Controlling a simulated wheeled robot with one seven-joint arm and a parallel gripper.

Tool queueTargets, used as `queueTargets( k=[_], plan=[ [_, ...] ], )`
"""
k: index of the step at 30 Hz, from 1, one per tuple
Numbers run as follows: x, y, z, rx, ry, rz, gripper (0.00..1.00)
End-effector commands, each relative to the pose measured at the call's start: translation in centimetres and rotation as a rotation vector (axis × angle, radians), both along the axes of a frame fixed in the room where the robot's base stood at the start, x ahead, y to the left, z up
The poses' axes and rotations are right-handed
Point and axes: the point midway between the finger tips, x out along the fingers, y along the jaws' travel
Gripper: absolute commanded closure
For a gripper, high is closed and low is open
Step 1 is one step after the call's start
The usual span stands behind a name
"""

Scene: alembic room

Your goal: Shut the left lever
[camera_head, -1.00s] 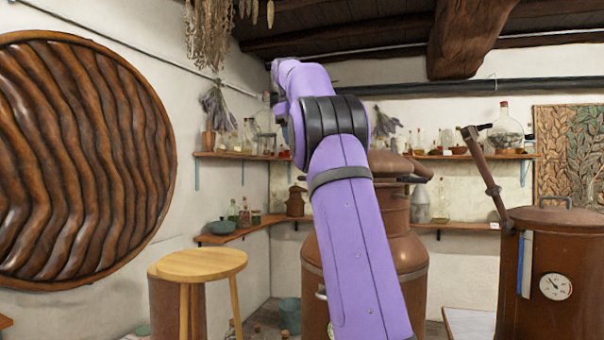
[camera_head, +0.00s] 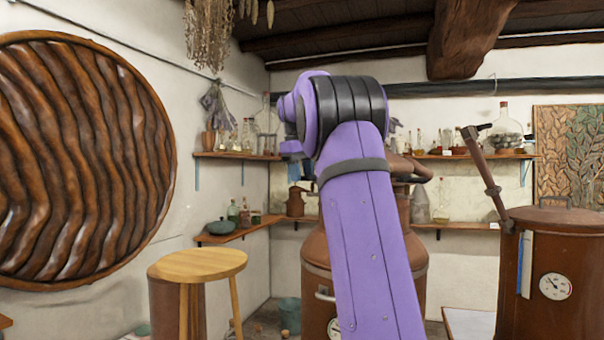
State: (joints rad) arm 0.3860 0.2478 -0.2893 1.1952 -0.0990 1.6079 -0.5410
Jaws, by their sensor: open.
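A copper still (camera_head: 315,262) stands in the middle, largely behind my purple arm. A small pale handle (camera_head: 324,295) shows on its front, just left of my arm; it may be the left lever, but I cannot tell for certain or see whether it is open or shut. A round dial (camera_head: 334,327) sits below it, partly covered by my arm. My arm rises from the bottom and bends at a black-banded joint in front of the still. My gripper is not visible, and much of the still's front is hidden.
A round wooden stool (camera_head: 198,265) stands at the left front. A second copper vessel (camera_head: 551,275) with a dial and a jointed pipe (camera_head: 486,178) stands at the right. A corner shelf (camera_head: 238,233) and an upper shelf (camera_head: 236,156) hold bottles and jars. A blue-grey bucket (camera_head: 289,314) sits on the floor.

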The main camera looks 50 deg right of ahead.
Motion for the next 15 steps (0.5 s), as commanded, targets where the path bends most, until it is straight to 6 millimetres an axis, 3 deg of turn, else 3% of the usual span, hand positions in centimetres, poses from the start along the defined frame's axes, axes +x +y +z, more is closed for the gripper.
queueTargets(
  k=[4,9,10,15],
  plan=[
    [0.0,0.0,0.02,0.0,0.0,0.0,0.58],
    [0.0,0.01,0.03,0.0,0.0,0.0,0.97],
    [0.0,0.01,0.03,0.0,0.0,0.0,1.0],
    [-0.01,0.02,0.04,0.0,0.0,0.003,1.0]
  ],
)
